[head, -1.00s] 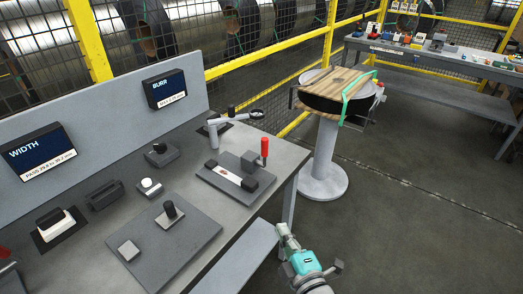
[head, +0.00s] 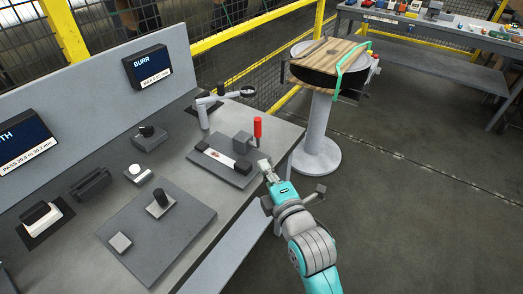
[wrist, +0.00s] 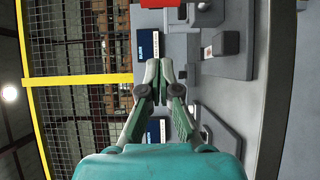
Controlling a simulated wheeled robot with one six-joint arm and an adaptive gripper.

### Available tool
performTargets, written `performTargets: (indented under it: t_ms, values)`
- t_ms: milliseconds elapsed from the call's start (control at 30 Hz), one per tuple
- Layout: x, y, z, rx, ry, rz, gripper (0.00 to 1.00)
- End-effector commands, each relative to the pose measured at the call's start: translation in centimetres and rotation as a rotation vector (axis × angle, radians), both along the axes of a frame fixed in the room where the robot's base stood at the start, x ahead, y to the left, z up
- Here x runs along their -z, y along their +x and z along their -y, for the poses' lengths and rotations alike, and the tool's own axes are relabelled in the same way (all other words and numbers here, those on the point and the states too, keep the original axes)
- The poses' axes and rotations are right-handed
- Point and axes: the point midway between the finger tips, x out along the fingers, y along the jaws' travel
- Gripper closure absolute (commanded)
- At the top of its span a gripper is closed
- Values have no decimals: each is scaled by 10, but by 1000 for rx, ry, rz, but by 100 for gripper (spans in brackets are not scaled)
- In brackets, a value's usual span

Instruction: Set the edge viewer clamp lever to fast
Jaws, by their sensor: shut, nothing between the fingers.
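The clamp lever (head: 257,128) is a red upright handle on a grey clamp block (head: 242,142). The block stands on a dark base plate (head: 203,146) with a pale strip (head: 215,155) across it, near the table's right edge. A red part at the top edge of the wrist view (wrist: 160,3) appears to be this lever, cut off by the frame. My gripper (head: 264,164) is shut and empty. In the head view it appears just below and slightly right of the lever, apart from it. Its closed fingertips show in the wrist view (wrist: 159,80).
A magnifier arm (head: 210,97) stands behind the base plate. A grey plate with a black knob (head: 160,200) lies nearer. The BURR screen (head: 153,70) hangs on the back panel (head: 100,105). A round pedestal table (head: 318,150) stands beyond; the floor right is open.

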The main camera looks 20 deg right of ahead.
Motion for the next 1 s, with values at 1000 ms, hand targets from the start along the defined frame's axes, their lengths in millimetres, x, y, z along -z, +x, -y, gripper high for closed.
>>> performTargets:
  t_ms: [1000]
  values:
    - [-1, 123, 23, 0, 1, 1, 100]
